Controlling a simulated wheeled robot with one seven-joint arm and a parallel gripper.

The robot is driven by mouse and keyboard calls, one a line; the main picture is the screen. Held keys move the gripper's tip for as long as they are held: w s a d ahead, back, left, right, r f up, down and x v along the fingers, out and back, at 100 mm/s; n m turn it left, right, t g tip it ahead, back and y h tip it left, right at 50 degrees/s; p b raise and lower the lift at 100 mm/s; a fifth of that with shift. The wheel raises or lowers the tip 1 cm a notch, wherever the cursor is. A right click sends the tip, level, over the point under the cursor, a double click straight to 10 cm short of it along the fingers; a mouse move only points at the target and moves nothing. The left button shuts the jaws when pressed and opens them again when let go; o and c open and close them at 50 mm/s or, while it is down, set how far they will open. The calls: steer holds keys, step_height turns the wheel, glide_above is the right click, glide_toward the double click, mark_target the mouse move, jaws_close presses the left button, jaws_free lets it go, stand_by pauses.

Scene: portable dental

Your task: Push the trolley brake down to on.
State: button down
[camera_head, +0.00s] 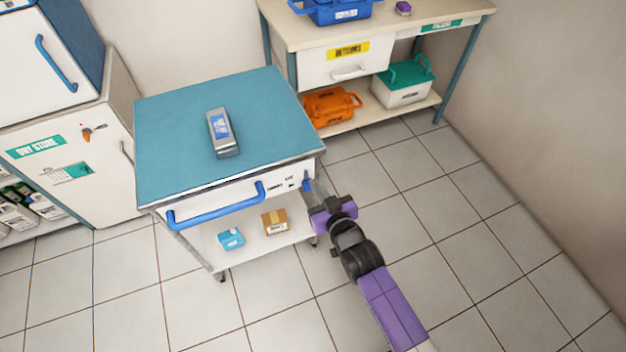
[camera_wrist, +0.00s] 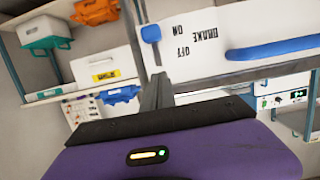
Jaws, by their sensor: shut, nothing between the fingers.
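The trolley (camera_head: 230,179) has a teal top and a white front drawer with a long blue handle (camera_head: 215,208). The brake lever (camera_head: 306,182), with a small blue knob, is at the right end of the trolley front. The wrist view is upside down. In it the blue brake knob (camera_wrist: 151,33) is beside the ON mark, with OFF and BRAKE printed close by. My gripper (camera_head: 314,186) is shut and empty at the trolley's right front corner, close to the lever. In the wrist view its fingertips (camera_wrist: 157,80) line up with the lever; I cannot tell whether they touch.
A grey device (camera_head: 221,134) lies on the trolley top. A small box (camera_head: 275,222) and a blue pack (camera_head: 230,239) sit on its lower shelf. A bench (camera_head: 380,25) with bins stands behind, and a cabinet (camera_head: 75,150) at left. The tiled floor at right is clear.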

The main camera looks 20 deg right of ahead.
steer(key=v, duration=0.6)
steer(key=shift+r, duration=0.1)
stand_by(0.4)
steer(key=s+r+t, duration=0.2)
steer(key=s+r, duration=0.1)
steer(key=r, duration=0.3)
steer(key=s+r, duration=0.3)
steer(key=s, duration=0.7)
steer(key=s+r+g, duration=0.1)
steer(key=s+r, duration=0.3)
steer(key=s, duration=0.6)
steer(key=s+r+g, duration=0.1)
steer(key=s+r, duration=0.2)
steer(key=s, duration=0.8)
steer(key=shift+d+r, duration=0.35)
